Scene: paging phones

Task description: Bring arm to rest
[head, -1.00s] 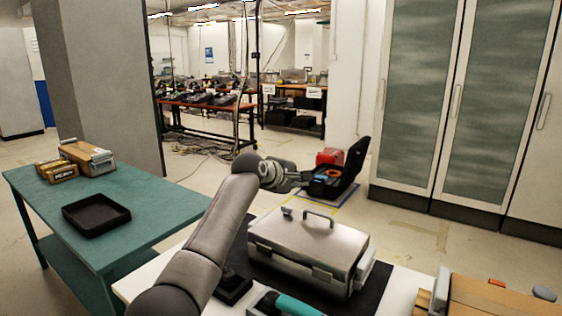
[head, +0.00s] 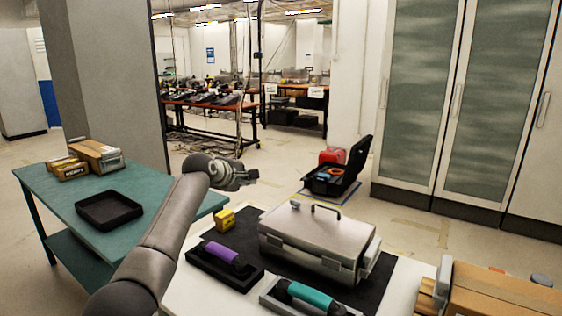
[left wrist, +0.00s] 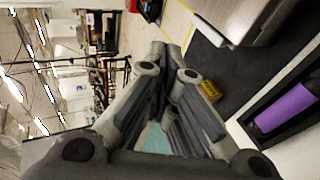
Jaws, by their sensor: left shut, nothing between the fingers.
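My left arm reaches up from the lower left in the head view, with my left gripper (head: 246,175) held in the air above the area between the green table and the white table. In the left wrist view its fingers (left wrist: 172,52) converge, shut with nothing between them. Below and right of it, a purple phone (head: 222,252) lies in a black cradle, and it also shows in the left wrist view (left wrist: 285,108). A teal phone (head: 308,294) lies in a grey cradle nearer the front. My right gripper is not in view.
A silver case (head: 318,238) lies on a dark mat on the white table, with a small yellow box (head: 225,219) to its left. A green table (head: 150,183) at left bears a black tray (head: 108,210) and cartons. A brown box (head: 505,303) stands at lower right.

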